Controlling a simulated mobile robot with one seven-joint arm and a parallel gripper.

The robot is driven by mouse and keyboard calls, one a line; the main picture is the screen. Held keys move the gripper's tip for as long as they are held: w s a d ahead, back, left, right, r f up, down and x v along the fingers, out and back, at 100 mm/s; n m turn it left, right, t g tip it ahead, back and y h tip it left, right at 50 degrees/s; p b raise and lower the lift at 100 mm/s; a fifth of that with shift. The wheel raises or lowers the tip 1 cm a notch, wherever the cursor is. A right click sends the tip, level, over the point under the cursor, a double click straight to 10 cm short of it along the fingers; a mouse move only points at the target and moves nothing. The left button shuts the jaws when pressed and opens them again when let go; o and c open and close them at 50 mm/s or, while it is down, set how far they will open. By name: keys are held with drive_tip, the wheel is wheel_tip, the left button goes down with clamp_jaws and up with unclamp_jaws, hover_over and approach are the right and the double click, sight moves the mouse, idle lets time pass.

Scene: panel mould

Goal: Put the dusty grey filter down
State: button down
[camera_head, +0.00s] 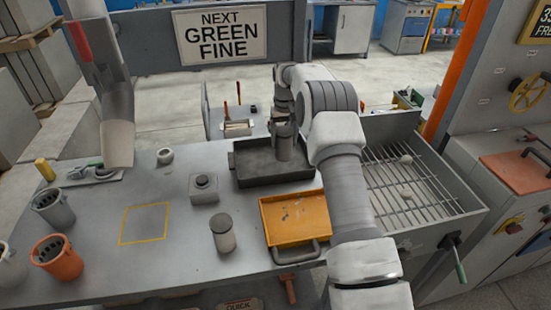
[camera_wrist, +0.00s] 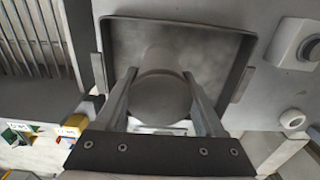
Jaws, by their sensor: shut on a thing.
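The dusty grey filter (camera_head: 285,148) is a grey cylinder, upright at the dark tray (camera_head: 245,180). My gripper (camera_head: 284,128) is shut on it from above. In the wrist view the filter's round grey end (camera_wrist: 160,96) sits between the two fingers (camera_wrist: 160,105), with the tray's rim (camera_wrist: 180,24) around it. I cannot tell whether the filter's base touches the tray floor. The tray floor looks dusty grey in the wrist view and otherwise empty.
An orange tray (camera_head: 295,217) stands in front of the dark tray, and a slatted rack (camera_head: 415,190) to the right. A lidded grey canister (camera_head: 223,235), a small button box (camera_head: 204,188), grey (camera_head: 53,210) and orange (camera_head: 57,260) cups stand left. A yellow outlined square (camera_head: 145,223) is bare.

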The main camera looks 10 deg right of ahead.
drive_tip(key=shift+s+a+f+p, duration=0.25)
drive_tip(key=shift+a+f, duration=0.3)
drive_tip(key=shift+f, duration=0.45)
drive_tip(key=shift+s+a+f+p, duration=0.15)
drive_tip(key=shift+a+f, duration=0.35)
drive_tip(key=shift+f, duration=0.55)
drive_tip(key=shift+s+a+f+p, duration=0.15)
drive_tip(key=shift+s+a+f, duration=0.15)
drive_tip(key=shift+a+f, duration=0.5)
drive_tip(key=shift+d+f, duration=0.25)
drive_tip(key=shift+f, duration=0.15)
unclamp_jaws()
